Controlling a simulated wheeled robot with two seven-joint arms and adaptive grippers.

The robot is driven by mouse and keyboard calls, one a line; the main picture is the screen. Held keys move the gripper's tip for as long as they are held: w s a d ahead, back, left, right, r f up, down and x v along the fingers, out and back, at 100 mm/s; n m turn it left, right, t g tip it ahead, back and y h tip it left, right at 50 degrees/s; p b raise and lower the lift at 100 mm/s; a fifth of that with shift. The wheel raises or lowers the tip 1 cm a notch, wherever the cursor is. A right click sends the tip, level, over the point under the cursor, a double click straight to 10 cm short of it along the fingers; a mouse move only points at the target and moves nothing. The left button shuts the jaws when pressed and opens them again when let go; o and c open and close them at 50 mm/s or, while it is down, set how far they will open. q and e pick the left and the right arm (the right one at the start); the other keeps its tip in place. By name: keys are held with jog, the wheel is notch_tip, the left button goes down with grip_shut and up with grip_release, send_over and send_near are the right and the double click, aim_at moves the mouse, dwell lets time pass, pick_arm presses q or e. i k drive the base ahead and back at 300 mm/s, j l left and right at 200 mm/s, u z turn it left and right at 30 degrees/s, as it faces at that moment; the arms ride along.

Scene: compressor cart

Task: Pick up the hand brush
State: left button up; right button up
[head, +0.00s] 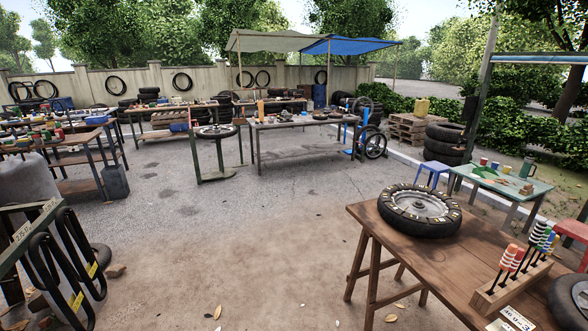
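I cannot make out a hand brush in the head view. Small items on the workbench (305,123) across the yard and on the tables at the left are too small to tell apart. Neither of my grippers is in view.
A wooden table (372,214) at the right front holds a wheel with tyre (420,209) and a wooden rack (510,289) of colourful-handled tools. A green table (500,183) and blue stool (432,168) stand behind it. The middle ground is open.

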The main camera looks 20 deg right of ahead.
aim_at(528, 189)
jog(key=i+u, duration=0.2)
jog(key=i, duration=0.6)
jog(key=i+j+z, duration=0.15)
jog(key=i, duration=1.5)
jog(key=i+z, duration=0.4)
jog(key=i, duration=0.4)
jog(key=i+z, duration=0.3)
jog(key=i, duration=0.15)
jog(key=i+z, duration=0.25)
jog(key=i, duration=0.2)
jog(key=i+z, duration=0.4)
jog(key=i+j+z, duration=0.15)
jog(key=i+z, duration=0.25)
jog(key=i, duration=0.25)
jog(key=i+z, duration=0.75)
jog(key=i+j+z, duration=0.1)
jog(key=i+z, duration=0.2)
jog(key=i, duration=0.65)
